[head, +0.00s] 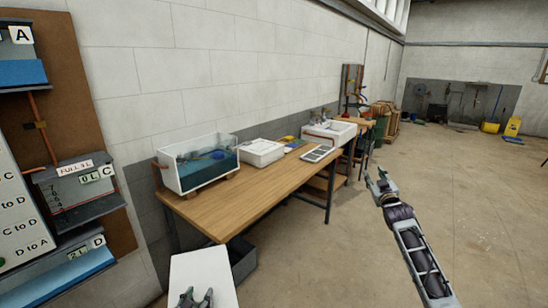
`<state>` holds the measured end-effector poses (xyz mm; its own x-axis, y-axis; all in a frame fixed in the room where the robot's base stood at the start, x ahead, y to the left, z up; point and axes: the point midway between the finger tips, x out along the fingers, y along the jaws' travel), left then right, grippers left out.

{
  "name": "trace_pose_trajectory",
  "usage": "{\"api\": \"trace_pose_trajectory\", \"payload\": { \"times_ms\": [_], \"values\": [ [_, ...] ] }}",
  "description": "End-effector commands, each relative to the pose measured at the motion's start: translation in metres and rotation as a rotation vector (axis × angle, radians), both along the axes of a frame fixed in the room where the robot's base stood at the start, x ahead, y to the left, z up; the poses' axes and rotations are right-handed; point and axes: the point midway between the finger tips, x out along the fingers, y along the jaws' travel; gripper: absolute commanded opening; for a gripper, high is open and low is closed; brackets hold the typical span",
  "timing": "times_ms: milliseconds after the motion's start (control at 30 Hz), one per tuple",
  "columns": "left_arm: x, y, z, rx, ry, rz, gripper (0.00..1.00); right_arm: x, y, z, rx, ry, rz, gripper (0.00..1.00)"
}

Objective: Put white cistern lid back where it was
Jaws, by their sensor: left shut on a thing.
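The white cistern lid (203,268) is a flat white slab low in the head view, in front of the bench's near end. My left gripper (196,298) is at its lower edge, shut on it; the fingertips are partly cut off by the frame. The cistern (198,178) is a white tank with a clear front, water and fittings inside. It stands open-topped on wooden blocks at the near end of the bench. The lid is apart from it, lower and nearer to me. My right gripper (376,172) is raised over the floor right of the bench, open and empty.
The wooden bench (250,200) runs along the wall; its near middle is clear. A white box (262,153), a grey tray (318,154) and a white sink (329,133) stand farther along it. A dark crate (241,260) is beneath. Labelled panels (85,190) hang at left. Floor at right is open.

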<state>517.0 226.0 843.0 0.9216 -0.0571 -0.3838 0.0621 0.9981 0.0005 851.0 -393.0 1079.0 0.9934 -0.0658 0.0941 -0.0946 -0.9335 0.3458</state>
Motion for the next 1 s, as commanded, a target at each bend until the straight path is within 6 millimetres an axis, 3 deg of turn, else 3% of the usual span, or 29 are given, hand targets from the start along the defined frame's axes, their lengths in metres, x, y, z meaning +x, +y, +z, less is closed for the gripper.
{"api": "trace_pose_trajectory", "payload": {
  "times_ms": [267,567,1000],
  "values": [
    [-0.014,-0.008,-0.004,-0.004,-0.002,0.066,0.01,0.000,0.001,0.003,-0.003,-0.015,0.005,0.40],
    [-0.013,-0.007,-0.003,0.000,-0.003,0.063,0.01,-0.006,0.002,-0.072,0.011,0.088,0.001,0.40],
    [-0.013,-0.007,-0.003,0.000,-0.003,0.063,0.01,-0.036,0.004,-0.214,0.034,0.282,-0.010,0.40]
  ]
}}
